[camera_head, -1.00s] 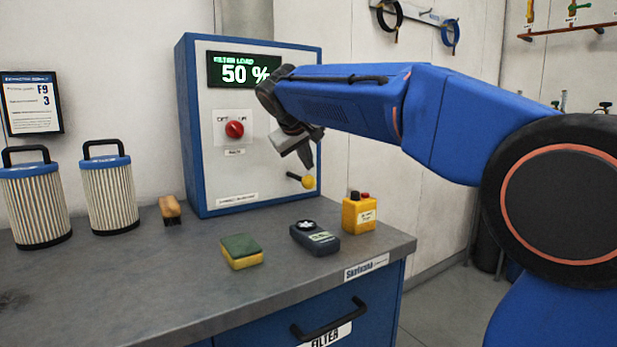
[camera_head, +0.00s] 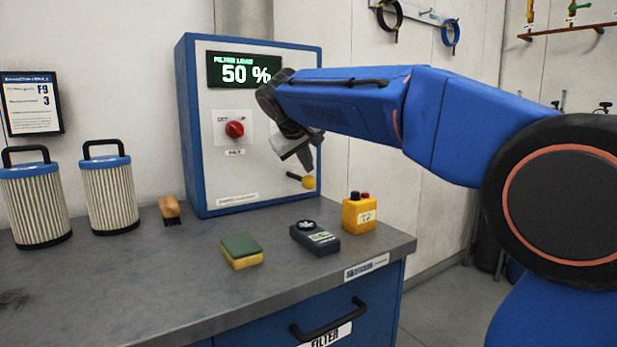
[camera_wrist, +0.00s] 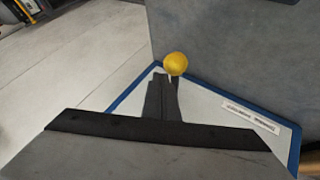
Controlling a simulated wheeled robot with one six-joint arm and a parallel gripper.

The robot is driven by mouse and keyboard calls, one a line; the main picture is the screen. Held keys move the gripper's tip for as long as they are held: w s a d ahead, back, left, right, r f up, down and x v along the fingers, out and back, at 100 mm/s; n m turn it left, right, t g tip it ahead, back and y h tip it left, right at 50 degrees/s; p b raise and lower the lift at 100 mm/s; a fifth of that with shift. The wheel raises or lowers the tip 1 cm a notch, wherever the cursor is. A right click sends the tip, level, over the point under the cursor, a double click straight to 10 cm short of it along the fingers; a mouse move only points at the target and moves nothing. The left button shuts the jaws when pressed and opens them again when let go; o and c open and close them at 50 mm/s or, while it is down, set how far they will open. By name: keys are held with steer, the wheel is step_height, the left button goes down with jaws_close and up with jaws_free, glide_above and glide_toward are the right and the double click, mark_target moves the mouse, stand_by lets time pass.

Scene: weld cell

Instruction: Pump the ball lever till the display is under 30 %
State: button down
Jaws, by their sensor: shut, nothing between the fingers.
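The display (camera_head: 243,70) on the blue and white cabinet (camera_head: 225,180) reads "FILTER LOAD 50 %" in green. The ball lever (camera_head: 308,182) sticks out low on the cabinet's right side, with a yellow ball on a dark rod; the rod points slightly down to the right. My gripper (camera_head: 308,168) is shut and empty, just above the ball in the head view. In the wrist view the yellow ball (camera_wrist: 176,64) shows at the tips of my shut fingers (camera_wrist: 162,82). I cannot tell if they touch it.
A red rotary switch (camera_head: 235,129) is on the cabinet front. On the bench (camera_head: 130,270) are a sponge (camera_head: 241,250), a dark meter (camera_head: 315,238), a yellow button box (camera_head: 358,213), a brush (camera_head: 169,208) and two filter cartridges (camera_head: 110,195). The bench's front left is clear.

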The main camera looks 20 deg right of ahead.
mark_target(307, 178)
steer(key=shift+f, duration=2.3)
stand_by(2.5)
steer(key=shift+r, duration=0.15)
stand_by(0.4)
steer(key=shift+r, duration=2.55)
steer(key=shift+r, duration=0.1)
steer(key=shift+r, duration=2.4)
